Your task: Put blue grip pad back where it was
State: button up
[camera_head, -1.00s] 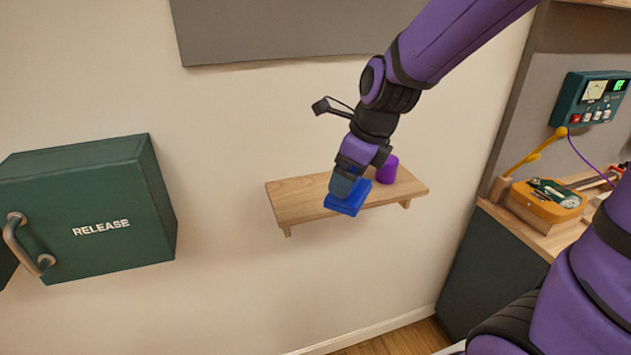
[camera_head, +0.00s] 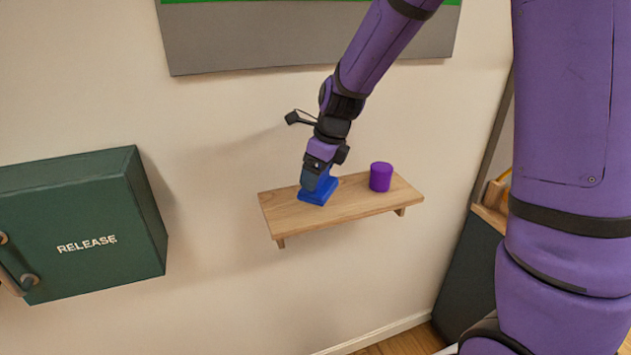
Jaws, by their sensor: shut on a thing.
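The blue grip pad (camera_head: 318,194) is a flat blue block with a raised part. It is over the left half of the wooden wall shelf (camera_head: 350,211) and looks level with the board; I cannot tell for sure whether it touches. My gripper (camera_head: 319,179) points down and is shut on the pad's raised part, so its fingers partly hide the pad. A purple cylinder (camera_head: 381,177) stands on the shelf to the right of the pad, apart from it.
A green box (camera_head: 85,225) marked RELEASE, with a handle, is on the wall at the left. A grey panel with a green top (camera_head: 310,38) hangs above. A dark cabinet (camera_head: 468,280) stands at the right. The shelf's right end is free.

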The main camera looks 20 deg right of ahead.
jog(key=shift+w+f, duration=0.15)
jog(key=shift+w, duration=0.65)
jog(key=shift+f, duration=1.65)
jog(key=shift+f, duration=0.1)
jog(key=o, duration=0.6)
jog(key=shift+o, duration=0.2)
